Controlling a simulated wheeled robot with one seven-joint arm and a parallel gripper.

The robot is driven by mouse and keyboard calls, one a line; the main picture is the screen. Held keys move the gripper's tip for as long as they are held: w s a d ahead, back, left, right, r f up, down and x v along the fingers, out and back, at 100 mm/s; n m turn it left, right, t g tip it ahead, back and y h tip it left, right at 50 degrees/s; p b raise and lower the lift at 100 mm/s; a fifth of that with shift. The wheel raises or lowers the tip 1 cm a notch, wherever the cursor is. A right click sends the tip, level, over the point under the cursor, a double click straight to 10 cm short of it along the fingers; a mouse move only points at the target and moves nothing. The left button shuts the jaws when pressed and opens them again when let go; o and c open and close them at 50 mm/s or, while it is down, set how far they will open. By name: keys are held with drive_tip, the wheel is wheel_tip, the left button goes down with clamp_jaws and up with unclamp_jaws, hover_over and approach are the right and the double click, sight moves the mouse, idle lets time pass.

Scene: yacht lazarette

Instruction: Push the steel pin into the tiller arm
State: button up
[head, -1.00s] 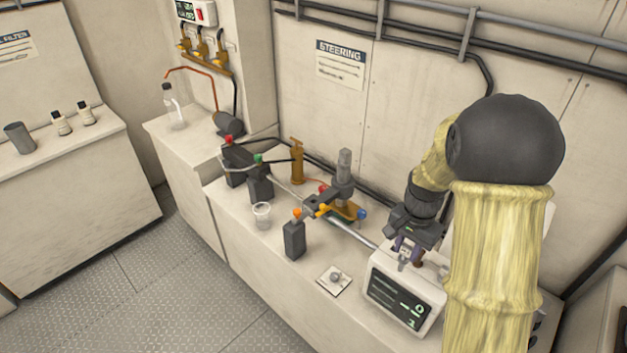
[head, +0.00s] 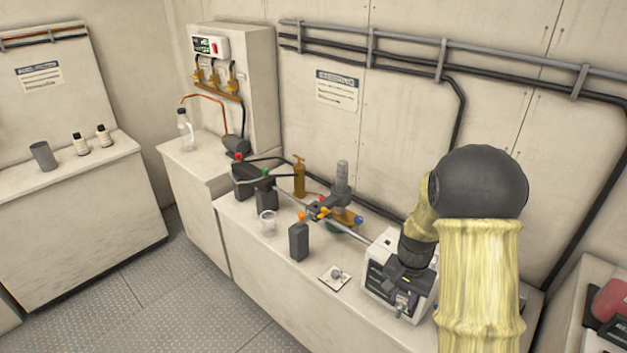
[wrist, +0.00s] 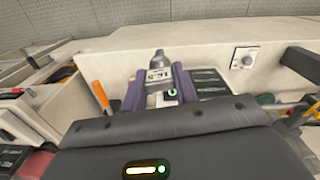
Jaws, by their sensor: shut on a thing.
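My gripper (head: 403,303) is low in front of the white instrument box, pointing down. Its purple fingers (wrist: 158,86) are shut on a small grey metal piece with a rounded end (wrist: 158,62), which appears to be the steel pin. The pin's silver body also shows small between the fingers in the head view (head: 400,312). What looks like the tiller arm (head: 319,211) is the dark piece on the steel rod to the left, by the grey upright post. It is well apart from my gripper, and its hole cannot be made out.
The white instrument box (head: 377,277) stands close beside my gripper. A square plate with a knob (head: 335,277) lies on the bench (head: 275,268) to its left. A dark orange-topped bottle (head: 299,242) and clear cup (head: 267,223) stand further left. Floor in front is clear.

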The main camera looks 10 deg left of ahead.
wheel_tip(320, 180, down, 16)
drive_tip(key=s+n, duration=0.2)
drive_tip(key=n, duration=0.3)
drive_tip(key=shift+a+n, duration=0.2)
drive_tip(key=shift+n, duration=0.1)
